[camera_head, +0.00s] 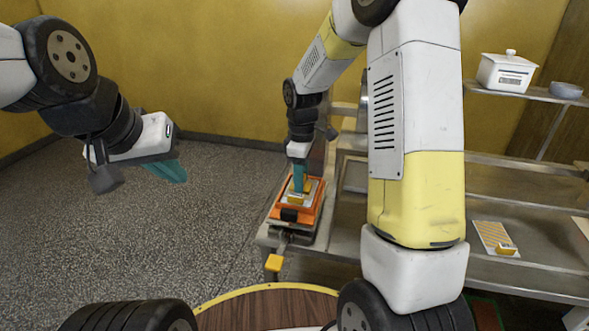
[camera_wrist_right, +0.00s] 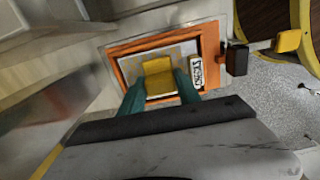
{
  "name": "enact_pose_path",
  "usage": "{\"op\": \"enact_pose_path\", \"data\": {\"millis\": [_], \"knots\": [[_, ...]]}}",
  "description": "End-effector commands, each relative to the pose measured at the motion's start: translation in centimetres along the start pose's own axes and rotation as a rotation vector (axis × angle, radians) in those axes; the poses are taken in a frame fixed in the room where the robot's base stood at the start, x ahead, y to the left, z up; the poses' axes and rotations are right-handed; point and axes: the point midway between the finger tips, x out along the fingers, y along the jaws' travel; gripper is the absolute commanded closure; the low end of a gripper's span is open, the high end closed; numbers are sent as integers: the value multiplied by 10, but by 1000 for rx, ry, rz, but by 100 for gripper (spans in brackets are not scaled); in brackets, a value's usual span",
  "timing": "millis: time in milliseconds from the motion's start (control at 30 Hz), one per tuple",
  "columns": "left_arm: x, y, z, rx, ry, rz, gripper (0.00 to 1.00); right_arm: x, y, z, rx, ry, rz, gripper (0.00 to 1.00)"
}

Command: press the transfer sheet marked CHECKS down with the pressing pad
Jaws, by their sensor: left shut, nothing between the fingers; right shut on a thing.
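The transfer sheet with a checked pattern (camera_wrist_right: 134,64) lies inside an orange frame (camera_wrist_right: 122,73); its white label (camera_wrist_right: 197,71) seems to read CHECKS. My right gripper (camera_head: 300,188) is over this frame in the head view, fingers pointing down. In the right wrist view its teal fingers stand either side of a yellow block (camera_wrist_right: 158,78), shut on it. The block is over the sheet and hides its middle; I cannot tell whether it is the pressing pad or the sheet's grip tab. My left gripper (camera_head: 176,172) is shut and empty, in the air at the left.
A striped sheet (camera_head: 492,234) with a yellow tab lies on the steel bench (camera_head: 455,260) at the right. A yellow knob (camera_head: 273,262) sticks out in front of the frame. A lidded white pot (camera_head: 506,73) stands on the upper shelf. The floor at the left is clear.

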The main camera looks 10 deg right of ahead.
Motion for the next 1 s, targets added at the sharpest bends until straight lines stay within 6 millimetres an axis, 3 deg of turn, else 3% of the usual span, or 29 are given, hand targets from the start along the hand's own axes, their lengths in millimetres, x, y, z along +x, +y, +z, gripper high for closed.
{"op": "enact_pose_path", "data": {"millis": [700, 1000], "knots": [[0, 0, 0, 0, 0, 0, 100, -59, 1, 0, 1, 3, 3, 90], [0, 0, 0, 0, 0, 0, 100, -66, 0, 0, 0, 1, 1, 90]]}}
